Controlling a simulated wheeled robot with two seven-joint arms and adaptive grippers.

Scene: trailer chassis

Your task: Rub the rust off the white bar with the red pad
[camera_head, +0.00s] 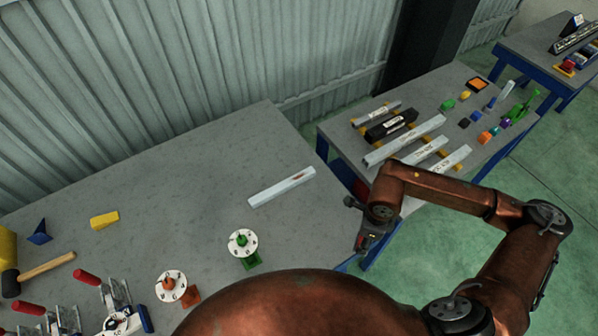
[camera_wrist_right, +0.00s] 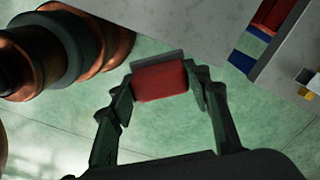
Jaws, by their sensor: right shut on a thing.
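The white bar (camera_head: 282,187) lies flat on the grey table, slanting up to the right, with a small reddish-brown rust mark near its right part. My right gripper (camera_wrist_right: 159,84) is shut on the red pad (camera_wrist_right: 160,82), which has a grey strip along its far edge. In the head view my right gripper (camera_head: 364,246) hangs past the table's right edge, apart from the bar and to its right. The pad is hardly visible there. My left gripper is not in view.
The grey table (camera_head: 150,190) is clear around the bar. A green dial stand (camera_head: 243,248) and an orange one (camera_head: 172,287) stand in front. A hammer (camera_head: 45,267) and yellow block (camera_head: 104,220) lie left. A second table (camera_head: 345,130) holds more bars and small blocks.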

